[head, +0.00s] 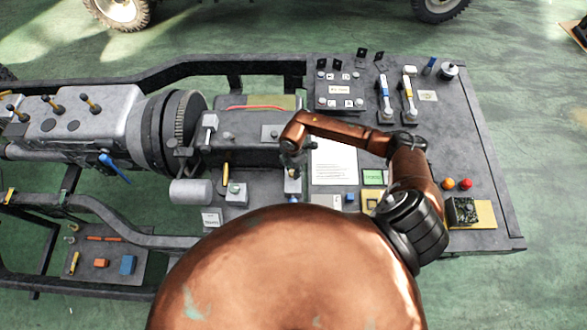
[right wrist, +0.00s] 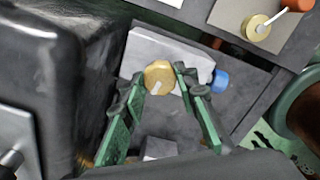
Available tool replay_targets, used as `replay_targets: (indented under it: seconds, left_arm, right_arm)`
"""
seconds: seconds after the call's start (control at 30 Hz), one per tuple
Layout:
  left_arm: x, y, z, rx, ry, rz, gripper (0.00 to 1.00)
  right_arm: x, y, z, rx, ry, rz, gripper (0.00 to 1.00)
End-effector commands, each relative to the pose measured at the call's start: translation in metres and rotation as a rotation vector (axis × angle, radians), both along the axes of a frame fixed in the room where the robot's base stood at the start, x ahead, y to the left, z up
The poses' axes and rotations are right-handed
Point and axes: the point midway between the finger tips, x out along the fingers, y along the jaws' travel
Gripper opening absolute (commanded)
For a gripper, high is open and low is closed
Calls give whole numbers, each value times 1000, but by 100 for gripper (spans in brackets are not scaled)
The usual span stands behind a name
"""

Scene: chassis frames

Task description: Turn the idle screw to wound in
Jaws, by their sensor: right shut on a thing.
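The idle screw appears as a brass knob (right wrist: 158,77) with a pale pointer mark, on a light grey block (right wrist: 185,58) in the right wrist view. My right gripper (right wrist: 161,85) has its two green fingers on either side of the knob and is shut on it. In the head view my right gripper (head: 293,158) reaches down over the small grey block (head: 292,184) beside the engine; the screw itself is hidden there. The pointer leans down and to the left in the wrist view. My left gripper is not in view.
A blue knob (right wrist: 221,81) sticks out of the block close to the right finger. A dark rounded housing (right wrist: 55,75) stands close on the left. Another brass knob (right wrist: 257,27) sits at the upper right. A white sheet (head: 334,163) lies on the bench right of the gripper.

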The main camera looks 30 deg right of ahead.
Motion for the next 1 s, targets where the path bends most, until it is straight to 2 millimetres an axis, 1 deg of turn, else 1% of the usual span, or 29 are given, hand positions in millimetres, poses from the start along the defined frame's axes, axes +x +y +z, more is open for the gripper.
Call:
replay_targets:
  seconds: [0.03,0.33,0.57,0.9,0.93,1.0]
  left_arm:
    - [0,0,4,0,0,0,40]
    - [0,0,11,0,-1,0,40]
    - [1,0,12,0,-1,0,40]
    - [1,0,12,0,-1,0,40]
    - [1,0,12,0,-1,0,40]
    - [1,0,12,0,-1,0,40]
  right_arm:
    - [-3,1,0,1,8,-28,4]
    - [-4,1,-2,1,9,-155,4]
    - [-4,1,-2,0,8,-187,4]
    - [-4,0,-3,0,8,-189,4]
    - [-4,0,-3,0,8,-189,28]
    - [-3,0,-2,0,7,-188,33]
